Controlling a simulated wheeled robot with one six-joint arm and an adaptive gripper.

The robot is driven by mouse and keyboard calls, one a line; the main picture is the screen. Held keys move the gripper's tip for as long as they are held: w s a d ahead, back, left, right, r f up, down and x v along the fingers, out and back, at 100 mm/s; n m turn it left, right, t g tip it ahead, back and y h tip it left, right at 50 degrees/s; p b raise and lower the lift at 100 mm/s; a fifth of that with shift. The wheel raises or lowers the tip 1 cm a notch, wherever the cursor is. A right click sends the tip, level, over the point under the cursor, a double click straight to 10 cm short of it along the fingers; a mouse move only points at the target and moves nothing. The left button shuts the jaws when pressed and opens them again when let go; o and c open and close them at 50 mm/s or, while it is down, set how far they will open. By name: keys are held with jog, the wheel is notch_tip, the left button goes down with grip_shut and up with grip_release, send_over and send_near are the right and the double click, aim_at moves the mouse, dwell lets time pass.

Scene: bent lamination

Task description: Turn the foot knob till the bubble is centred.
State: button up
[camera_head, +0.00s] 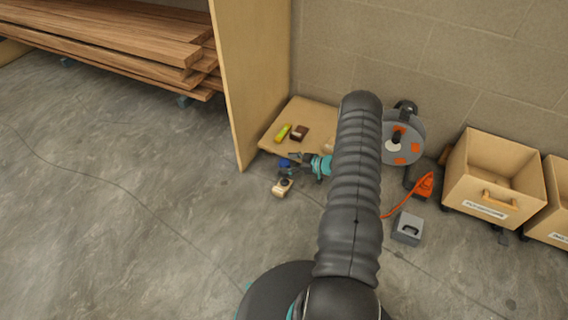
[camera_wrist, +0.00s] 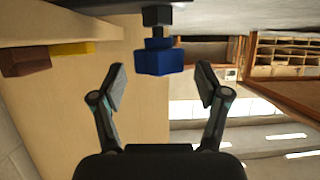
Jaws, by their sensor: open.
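The foot knob is blue, and in the wrist view the knob (camera_wrist: 158,60) sits on a dark threaded stem between and just beyond my fingertips. My gripper (camera_wrist: 161,82) is open, with a finger on each side and a gap to the knob. In the head view the blue knob (camera_head: 285,163) is small, under the front edge of a low wooden board (camera_head: 308,112), with my gripper (camera_head: 296,160) beside it. A yellow-green level (camera_head: 283,132) lies on the board; its bubble is too small to read. The level also shows yellow in the wrist view (camera_wrist: 72,48).
A dark brown block (camera_head: 299,133) lies beside the level. A pale block (camera_head: 282,187) is on the floor near my gripper. A tall wooden panel (camera_head: 247,75) stands left. A cable reel (camera_head: 403,142), orange tool (camera_head: 424,186), grey box (camera_head: 408,228) and crates (camera_head: 493,180) are right.

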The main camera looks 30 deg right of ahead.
jog(key=shift+x, duration=1.2)
jog(key=c, duration=1.2)
jog(key=m+t+h+b, duration=0.1)
jog(key=m+h, duration=0.2)
jog(key=m+t+h+b, duration=0.1)
jog(key=m+t+h, duration=0.1)
jog(key=h, duration=0.1)
jog(key=shift+s+a+f+m, duration=0.1)
jog(key=shift+f+m, duration=0.05)
jog(key=shift+m, duration=0.25)
jog(key=m+h+b, duration=0.2)
jog(key=m+h, duration=0.1)
jog(key=h, duration=0.1)
jog(key=shift+f, duration=0.1)
jog(key=shift+m+g+h+b, duration=0.3)
jog(key=shift+m+h+b, duration=0.75)
jog(key=shift+m+h, duration=0.5)
